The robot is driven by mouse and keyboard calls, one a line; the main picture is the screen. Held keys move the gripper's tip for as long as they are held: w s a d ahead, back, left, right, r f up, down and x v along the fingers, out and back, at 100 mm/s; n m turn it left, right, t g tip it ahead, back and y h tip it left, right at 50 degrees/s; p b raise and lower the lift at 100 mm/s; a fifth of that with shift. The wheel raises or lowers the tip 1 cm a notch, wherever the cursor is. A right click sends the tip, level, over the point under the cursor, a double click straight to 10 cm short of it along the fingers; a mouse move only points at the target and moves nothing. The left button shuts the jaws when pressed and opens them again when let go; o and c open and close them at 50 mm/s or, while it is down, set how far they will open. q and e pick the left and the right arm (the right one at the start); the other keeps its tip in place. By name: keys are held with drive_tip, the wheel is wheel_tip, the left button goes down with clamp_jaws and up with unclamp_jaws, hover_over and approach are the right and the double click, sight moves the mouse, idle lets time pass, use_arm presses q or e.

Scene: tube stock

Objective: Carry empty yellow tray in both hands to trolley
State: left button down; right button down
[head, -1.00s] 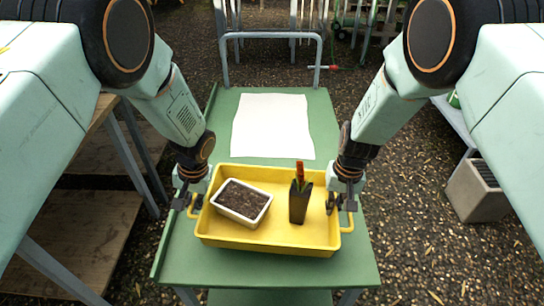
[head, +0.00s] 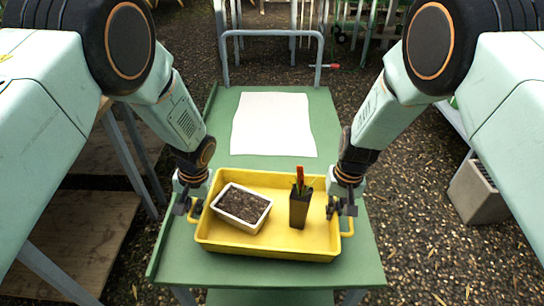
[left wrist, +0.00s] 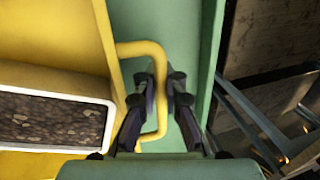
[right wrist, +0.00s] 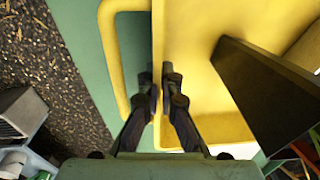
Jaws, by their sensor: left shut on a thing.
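The yellow tray (head: 285,247) lies on a green surface. It is not empty: it holds a pale rectangular pot of dark soil (head: 242,204) and a dark, narrow pot (head: 299,208) with an orange-red thing and some green in it. My left gripper (head: 188,205) is at the left end; in the left wrist view its fingers (left wrist: 162,98) are shut on the yellow handle (left wrist: 133,48). My right gripper (head: 342,208) is at the right end. In the right wrist view its fingers (right wrist: 161,88) are close together over the tray's rim, beside the handle (right wrist: 107,40); their grip is unclear.
The green top (head: 219,130) carries a white sheet (head: 272,125) behind the tray. A grey metal rail (head: 271,34) stands at its far end. Wooden shelving (head: 75,240) is at left, a grey block (head: 478,192) at right, with gravelly ground between.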

use_arm(q)
drive_tip(key=shift+w+f+b, duration=0.15)
drive_tip(key=shift+f+b, duration=0.4)
drive_tip(key=shift+f, duration=0.2)
use_arm(e)
drive_tip(key=shift+w+a+f, duration=0.15)
drive_tip(key=shift+f, duration=0.55)
use_arm(q)
drive_tip(key=c, duration=1.6)
unclamp_jaws()
drive_tip(key=shift+r, duration=0.1)
use_arm(e)
drive_tip(key=c, duration=1.7)
unclamp_jaws()
use_arm(q)
drive_tip(key=shift+o, duration=0.7)
use_arm(e)
drive_tip(key=shift+o, duration=0.8)
drive_tip(key=shift+r, duration=0.1)
use_arm(q)
drive_tip(key=v, duration=1.2)
use_arm(e)
drive_tip(key=r, duration=0.4)
drive_tip(key=d+r, duration=0.1)
drive_tip(key=r, duration=0.7)
drive_tip(key=shift+d, duration=0.15)
